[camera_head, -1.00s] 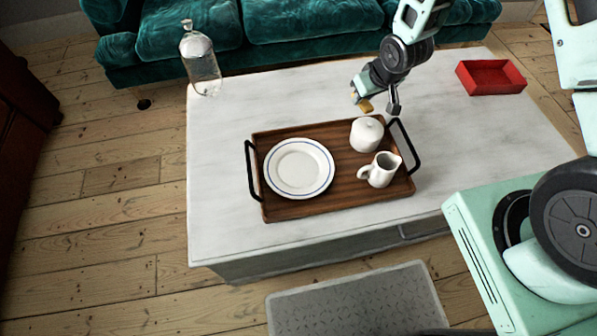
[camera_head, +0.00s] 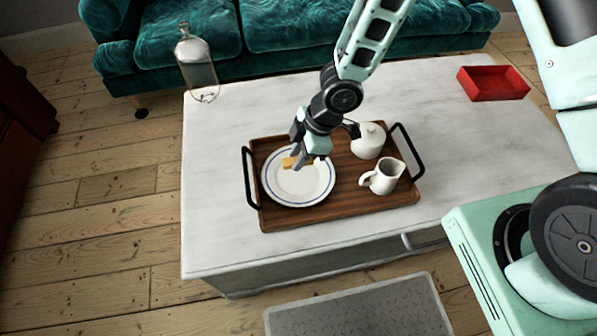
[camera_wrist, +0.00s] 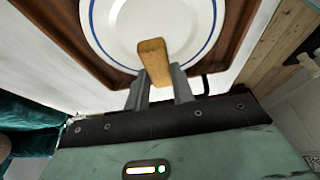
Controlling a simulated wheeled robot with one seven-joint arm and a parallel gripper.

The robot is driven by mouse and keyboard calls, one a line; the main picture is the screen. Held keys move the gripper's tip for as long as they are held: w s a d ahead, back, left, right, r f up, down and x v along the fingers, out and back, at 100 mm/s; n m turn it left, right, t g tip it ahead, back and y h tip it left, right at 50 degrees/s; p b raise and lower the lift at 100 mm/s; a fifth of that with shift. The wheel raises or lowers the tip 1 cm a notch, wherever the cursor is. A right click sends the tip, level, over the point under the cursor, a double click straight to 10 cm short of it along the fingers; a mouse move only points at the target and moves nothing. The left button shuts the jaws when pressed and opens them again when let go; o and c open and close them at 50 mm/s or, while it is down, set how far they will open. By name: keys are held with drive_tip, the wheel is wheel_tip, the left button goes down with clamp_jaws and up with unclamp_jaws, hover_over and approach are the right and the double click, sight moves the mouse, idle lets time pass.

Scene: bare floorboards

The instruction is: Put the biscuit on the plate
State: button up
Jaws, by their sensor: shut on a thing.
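The biscuit (camera_head: 290,163) is a small tan bar held in my gripper (camera_head: 299,155). In the wrist view the biscuit (camera_wrist: 154,62) sticks out from between the two grey fingertips of my gripper (camera_wrist: 160,85). The white plate (camera_head: 300,188) with a blue ring lies on the left part of the wooden tray. My gripper is over the far part of the plate, which also shows in the wrist view (camera_wrist: 115,30) behind the biscuit. I cannot tell whether the biscuit touches the plate.
The brown tray (camera_head: 340,206) with black handles also holds a white lidded pot (camera_head: 368,143) and a white jug (camera_head: 383,177), close on the right. A glass bottle (camera_head: 197,68) and a red box (camera_head: 493,83) stand farther off on the pale table (camera_head: 225,235).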

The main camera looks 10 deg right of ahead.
drive_tip(key=shift+f+b, duration=0.95)
drive_tip(key=shift+f, duration=1.9)
drive_tip(key=shift+f, duration=0.15)
drive_tip(key=o, duration=1)
drive_tip(key=shift+c, duration=0.2)
drive_tip(key=p+v, duration=0.6)
drive_tip(key=v, duration=0.7)
wheel_tip(320, 180, up, 12)
drive_tip(key=m+t+h, duration=0.1)
drive_tip(key=m+h, duration=0.3)
hover_over(298, 176)
drive_tip(key=s+d, duration=0.4)
drive_tip(key=d, duration=0.2)
drive_tip(key=s+r+m+g, duration=0.1)
drive_tip(key=s+r+m, duration=0.5)
drive_tip(key=s+r, duration=0.4)
drive_tip(key=s, duration=0.4)
drive_tip(key=shift+s+a+r, duration=0.2)
drive_tip(key=shift+s+a, duration=0.05)
drive_tip(key=shift+a, duration=0.1)
